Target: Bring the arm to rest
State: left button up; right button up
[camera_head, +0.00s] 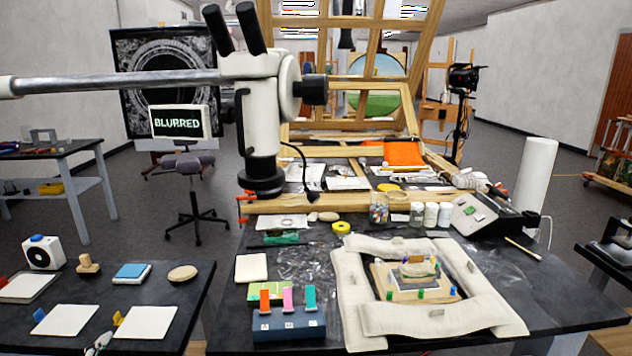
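On the middle table a small gilt fragment (418,272) sits on a light block inside a ring of pale padded cushions (358,322). Nothing is seen touching it.
A microscope (262,120) on a horizontal boom hangs over the middle table. A blue rack (288,325) holds three coloured pieces. Jars (431,214) and a grey device (478,214) stand at the back right. White pads (66,321) lie on the left table.

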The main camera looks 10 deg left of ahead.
pick_arm(q)
jog(key=s+d+f+g+h, duration=0.3)
jog(key=s+d+f+g, duration=0.2)
jog(key=s+d+f, duration=0.55)
jog(key=w+d+f+n+t+h, duration=0.3)
jog(key=d+f+h, duration=0.4)
jog(key=d+f, duration=0.9)
jog(key=shift+w+d+f+n, duration=0.2)
jog(key=shift+d+n, duration=0.1)
jog(key=shift+d, duration=0.1)
